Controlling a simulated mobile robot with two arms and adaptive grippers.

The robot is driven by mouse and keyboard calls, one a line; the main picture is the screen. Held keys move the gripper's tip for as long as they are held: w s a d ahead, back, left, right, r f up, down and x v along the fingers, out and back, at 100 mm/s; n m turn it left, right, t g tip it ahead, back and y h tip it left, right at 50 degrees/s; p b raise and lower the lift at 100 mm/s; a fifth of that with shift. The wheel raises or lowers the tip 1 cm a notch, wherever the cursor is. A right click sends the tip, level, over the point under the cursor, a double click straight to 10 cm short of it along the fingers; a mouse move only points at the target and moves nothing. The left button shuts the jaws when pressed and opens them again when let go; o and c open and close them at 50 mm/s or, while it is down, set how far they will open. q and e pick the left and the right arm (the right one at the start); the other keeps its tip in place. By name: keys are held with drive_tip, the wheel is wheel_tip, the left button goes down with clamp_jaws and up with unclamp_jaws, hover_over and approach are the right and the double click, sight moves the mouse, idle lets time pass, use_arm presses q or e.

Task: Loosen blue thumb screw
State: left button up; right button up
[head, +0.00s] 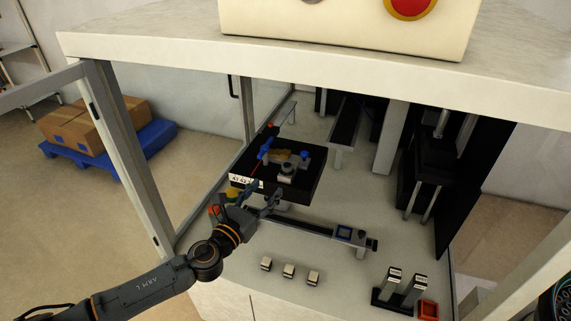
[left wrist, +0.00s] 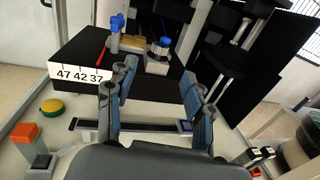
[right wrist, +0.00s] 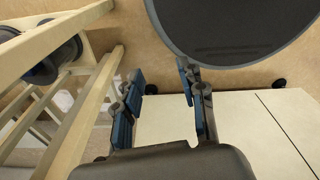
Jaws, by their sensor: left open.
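A black box-shaped feeder (head: 310,185) with a white label "47 42 37" stands inside the cabinet; its front also shows in the left wrist view (left wrist: 150,88). On its top are a blue knob (left wrist: 165,42) on a grey metal part and a taller blue piece (left wrist: 116,42) to the left; I cannot tell for sure which is the thumb screw. In the head view they are the right blue knob (head: 304,155) and left blue piece (head: 265,148). My left gripper (head: 263,191) is open and empty, in front of the feeder, apart from both. My right gripper (right wrist: 160,72) is open and empty, outside the cabinet.
A rail with a small display (head: 343,232) lies in front of the feeder. Several small white blocks (head: 289,270), a black holder (head: 398,290) and a red tray (head: 428,310) are nearer. Cabinet posts (head: 125,150) and the overhead top (head: 330,60) frame the opening.

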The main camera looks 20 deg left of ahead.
sight(284, 169)
use_arm(q)
drive_tip(key=w, duration=0.4)
drive_tip(key=w+d, duration=0.1)
drive_tip(key=w, duration=0.3)
drive_tip(key=w+d+p, duration=0.1)
drive_tip(key=w, duration=0.2)
drive_tip(key=shift+w+d+f, duration=0.1)
drive_tip(key=shift+w+d, duration=0.15)
drive_tip(key=shift+w, duration=0.15)
clamp_jaws()
